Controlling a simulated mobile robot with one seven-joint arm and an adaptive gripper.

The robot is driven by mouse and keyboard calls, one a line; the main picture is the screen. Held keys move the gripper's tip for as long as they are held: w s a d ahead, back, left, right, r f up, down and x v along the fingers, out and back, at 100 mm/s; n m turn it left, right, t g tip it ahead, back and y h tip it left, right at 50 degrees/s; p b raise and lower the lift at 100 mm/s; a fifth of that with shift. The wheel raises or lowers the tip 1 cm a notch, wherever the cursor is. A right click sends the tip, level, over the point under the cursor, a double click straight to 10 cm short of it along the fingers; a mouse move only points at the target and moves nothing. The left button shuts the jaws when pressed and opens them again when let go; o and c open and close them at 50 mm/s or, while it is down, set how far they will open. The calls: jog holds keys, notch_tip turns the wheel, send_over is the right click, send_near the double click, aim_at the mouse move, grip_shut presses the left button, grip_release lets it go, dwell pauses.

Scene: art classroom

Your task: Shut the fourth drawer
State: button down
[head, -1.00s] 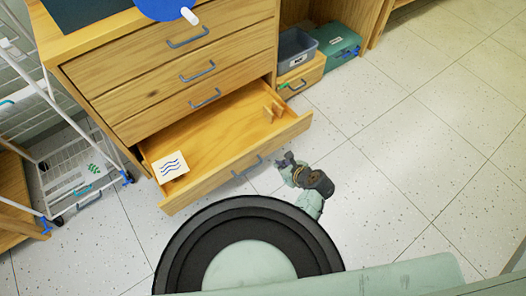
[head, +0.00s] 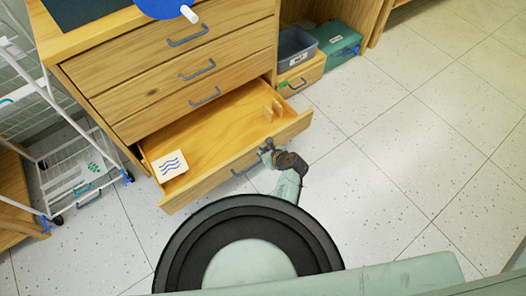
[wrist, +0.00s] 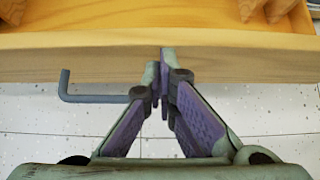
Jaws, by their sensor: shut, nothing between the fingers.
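The fourth drawer (head: 218,168), the lowest in the wooden cabinet, is pulled out. It holds a card with blue wavy lines (head: 170,165) at its left and small wooden pieces (head: 272,108) at its far right. My gripper (head: 265,147) is shut and empty, at the outer face of the drawer's front. In the wrist view my gripper's fingertips (wrist: 163,52) are together at the drawer front (wrist: 90,60); whether they press on it I cannot tell. The drawer's grey handle (wrist: 95,98) is just left of the fingers.
Upper drawers (head: 195,70) are closed. A blue round object (head: 160,8) is on the cabinet top. A white wire cart (head: 80,170) stands at left. A grey bin (head: 296,46) and a green case (head: 338,40) are at right. The floor (head: 420,130) at right is clear.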

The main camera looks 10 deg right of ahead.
jog(key=w+a+b, duration=0.5)
jog(key=w+a, duration=0.2)
jog(key=w, duration=0.6)
jog(key=w+a+b, duration=0.6)
jog(key=w+a, duration=0.2)
jog(key=w, duration=0.6)
